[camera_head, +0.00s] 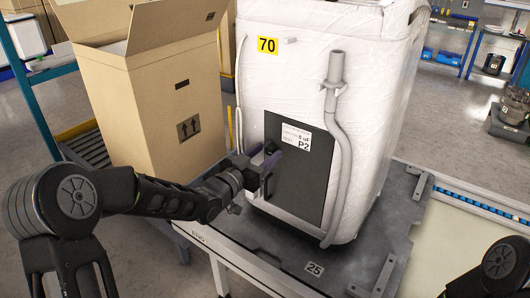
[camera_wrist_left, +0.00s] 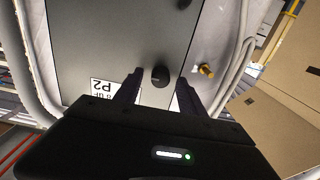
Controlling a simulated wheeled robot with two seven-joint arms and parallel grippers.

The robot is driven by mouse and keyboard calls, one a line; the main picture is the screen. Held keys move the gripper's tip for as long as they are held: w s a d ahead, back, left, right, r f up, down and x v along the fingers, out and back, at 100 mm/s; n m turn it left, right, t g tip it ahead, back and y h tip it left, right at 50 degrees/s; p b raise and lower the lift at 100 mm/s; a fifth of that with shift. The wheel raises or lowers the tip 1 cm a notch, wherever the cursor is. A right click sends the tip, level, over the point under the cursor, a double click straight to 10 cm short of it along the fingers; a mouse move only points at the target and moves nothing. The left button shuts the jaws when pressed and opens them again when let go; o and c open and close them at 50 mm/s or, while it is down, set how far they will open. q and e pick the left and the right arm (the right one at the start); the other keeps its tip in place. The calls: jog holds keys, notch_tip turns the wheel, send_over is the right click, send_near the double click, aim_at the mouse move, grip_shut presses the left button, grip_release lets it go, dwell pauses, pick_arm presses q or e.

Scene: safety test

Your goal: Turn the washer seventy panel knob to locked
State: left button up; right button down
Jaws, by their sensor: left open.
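The washer (camera_head: 300,80) is a tall white-wrapped machine with a yellow 70 label (camera_head: 267,45). Its dark grey panel (camera_head: 308,185) carries a white P2 label (camera_head: 297,136), which appears upside down in the left wrist view (camera_wrist_left: 108,90). A round black knob (camera_wrist_left: 160,76) sits on the panel beside the label. My left gripper (camera_head: 266,165) is open at the panel's left part. In the left wrist view its two fingers lie either side of the knob; contact is unclear. The fingers largely hide the knob in the head view. My right gripper is out of view.
A grey hose (camera_head: 338,150) runs down the washer's right front. An open cardboard box (camera_head: 155,100) stands close at left. The washer stands on a dark platform (camera_head: 290,245) marked 25.

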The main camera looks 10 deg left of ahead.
pick_arm(q)
jog(key=shift+c, duration=0.4)
grip_shut()
